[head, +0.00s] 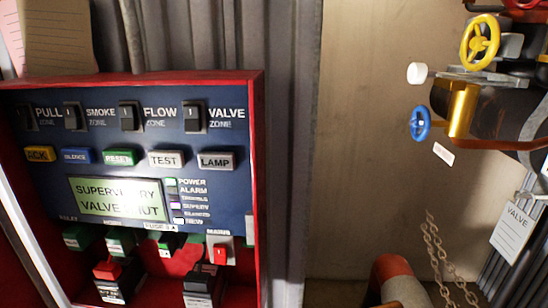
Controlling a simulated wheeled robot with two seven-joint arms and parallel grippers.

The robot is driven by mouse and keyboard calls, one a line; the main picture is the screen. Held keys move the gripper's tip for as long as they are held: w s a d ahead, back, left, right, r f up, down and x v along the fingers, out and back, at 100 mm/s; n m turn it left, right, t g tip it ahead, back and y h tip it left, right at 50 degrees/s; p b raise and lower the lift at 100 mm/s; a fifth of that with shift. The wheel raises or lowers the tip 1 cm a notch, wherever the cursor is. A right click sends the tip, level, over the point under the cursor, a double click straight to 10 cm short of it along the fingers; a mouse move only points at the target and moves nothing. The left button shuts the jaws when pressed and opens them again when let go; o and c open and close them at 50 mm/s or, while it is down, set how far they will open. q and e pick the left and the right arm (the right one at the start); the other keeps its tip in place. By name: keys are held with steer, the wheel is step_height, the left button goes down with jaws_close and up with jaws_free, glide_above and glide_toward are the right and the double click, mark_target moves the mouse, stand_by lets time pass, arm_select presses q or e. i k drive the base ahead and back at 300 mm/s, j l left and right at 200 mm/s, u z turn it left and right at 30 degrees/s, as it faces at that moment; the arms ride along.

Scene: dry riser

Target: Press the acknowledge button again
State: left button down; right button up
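The acknowledge button is the yellow button (40,154) at the left end of the button row on the blue panel face (240,185); its lettering is blurred and reads like ACK. Nothing touches it. The display (118,198) below reads SUPERVISORY and what looks like VALVE SHUT, partly washed out by glare. In the lamp column beside it, the SUPERV lamp (174,205) looks purple and the POWER lamp (170,182) greenish. Neither of my grippers shows in the head view.
Blue SILENCE (76,156), green RESET (120,157), white TEST (166,160) and LAMP (216,161) buttons share the row. The red cabinet (258,120) frames the panel. Pipework with a yellow handwheel (480,42), blue handwheel (420,123) and chain (437,255) stands right.

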mark_target(33, 153)
steer(key=u, duration=1.3)
